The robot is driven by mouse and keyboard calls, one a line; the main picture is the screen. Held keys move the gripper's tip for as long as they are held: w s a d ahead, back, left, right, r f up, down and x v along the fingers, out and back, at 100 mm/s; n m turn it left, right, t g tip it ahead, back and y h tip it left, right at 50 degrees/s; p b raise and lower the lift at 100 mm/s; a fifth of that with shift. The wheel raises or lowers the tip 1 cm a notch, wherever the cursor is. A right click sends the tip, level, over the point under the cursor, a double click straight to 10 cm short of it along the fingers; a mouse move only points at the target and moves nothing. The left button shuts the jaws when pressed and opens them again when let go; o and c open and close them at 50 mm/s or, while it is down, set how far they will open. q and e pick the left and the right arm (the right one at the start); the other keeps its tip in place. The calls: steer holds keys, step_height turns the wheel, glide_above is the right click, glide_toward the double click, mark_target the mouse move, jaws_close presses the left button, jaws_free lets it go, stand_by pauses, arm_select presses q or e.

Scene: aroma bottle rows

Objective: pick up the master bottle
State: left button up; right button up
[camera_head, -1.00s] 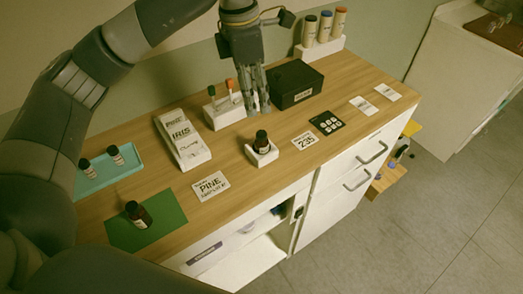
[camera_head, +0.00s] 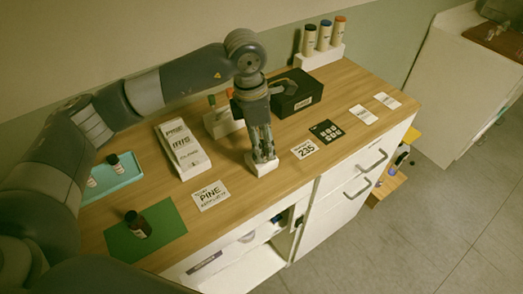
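My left gripper (camera_head: 264,158) points down over a small white stand (camera_head: 262,169) in the middle of the table. In the earlier frame a dark bottle with a black cap stood in that stand. The fingers now cover its place, so I cannot tell whether they are open around it or shut on it. No bottle is clearly labelled as the master bottle from here. My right gripper is not in view.
A card reading PINE (camera_head: 210,196) lies left of the stand, and a 235 card (camera_head: 304,149) right of it. Behind are a dark box (camera_head: 296,94) and a rack with coloured droppers (camera_head: 222,124). A teal tray (camera_head: 108,186) with small bottles is at left.

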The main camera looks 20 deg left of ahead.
arm_select(q)
steer(key=shift+w+f, duration=0.1)
steer(key=shift+f, duration=0.75)
steer(key=shift+c, duration=0.5)
steer(key=c, duration=1)
steer(key=shift+c, duration=0.2)
steer(key=shift+r, duration=0.1)
